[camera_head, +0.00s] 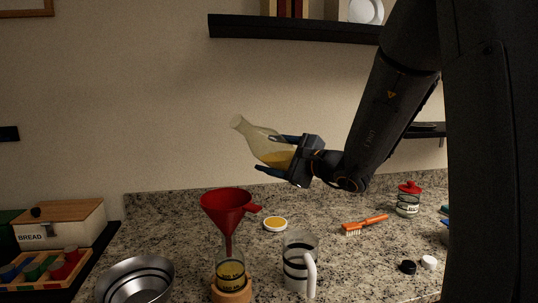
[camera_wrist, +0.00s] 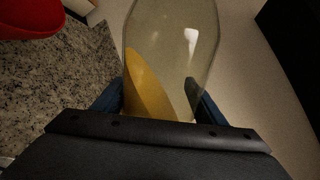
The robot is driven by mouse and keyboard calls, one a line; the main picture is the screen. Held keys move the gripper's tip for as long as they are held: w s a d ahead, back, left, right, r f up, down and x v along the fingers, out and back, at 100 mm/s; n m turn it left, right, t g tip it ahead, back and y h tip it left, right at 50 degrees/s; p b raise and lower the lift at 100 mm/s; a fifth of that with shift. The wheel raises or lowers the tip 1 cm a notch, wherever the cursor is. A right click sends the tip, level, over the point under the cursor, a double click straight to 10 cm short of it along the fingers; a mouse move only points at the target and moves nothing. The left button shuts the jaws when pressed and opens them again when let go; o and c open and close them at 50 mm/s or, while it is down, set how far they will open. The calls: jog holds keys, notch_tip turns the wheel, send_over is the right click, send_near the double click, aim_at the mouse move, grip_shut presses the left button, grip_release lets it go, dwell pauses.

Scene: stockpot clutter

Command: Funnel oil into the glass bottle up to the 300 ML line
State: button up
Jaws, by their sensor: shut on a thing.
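My gripper (camera_head: 280,153) is shut on a clear carafe (camera_head: 252,131) with yellow oil in its lower part. The carafe is held in the air, tilted with its mouth up and to the left, above and right of the red funnel. In the wrist view the carafe (camera_wrist: 195,50) fills the middle, between the fingers. The red funnel (camera_head: 228,205) stands upright in the glass bottle (camera_head: 230,255), and a corner of the funnel (camera_wrist: 30,18) shows in the wrist view. The bottle has yellow oil low inside and sits in a round wooden base (camera_head: 231,291). Its markings are too small to read.
A glass jug (camera_head: 296,262) with a white handle stands right of the bottle, and a metal bowl (camera_head: 137,281) stands left. Behind are a small yellow dish (camera_head: 275,224), an orange brush (camera_head: 364,225) and a red-lidded jar (camera_head: 408,200). A dark shelf (camera_head: 290,29) hangs above.

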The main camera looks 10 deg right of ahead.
jog(key=shift+w+d+f+n, duration=0.25)
jog(key=shift+d+n, duration=0.1)
jog(key=shift+n, duration=0.25)
jog(key=shift+w+d+f+n, duration=0.2)
jog(key=shift+d+n, duration=0.15)
jog(key=shift+n, duration=0.25)
jog(key=shift+f+b, duration=0.1)
jog(key=shift+b, duration=0.2)
jog(key=shift+w+d+f+n+b, duration=0.1)
jog(key=shift+d+f+n+b, duration=0.45)
jog(key=shift+b, duration=1.5)
jog(key=shift+a+f+n+b, duration=0.15)
jog(key=shift+n+b, duration=0.6)
jog(key=shift+b, duration=1)
jog(key=shift+b, duration=0.4)
jog(key=shift+r+n+b, duration=0.6)
jog(key=shift+r+b, duration=0.2)
jog(key=shift+r, duration=0.05)
dwell(1.5)
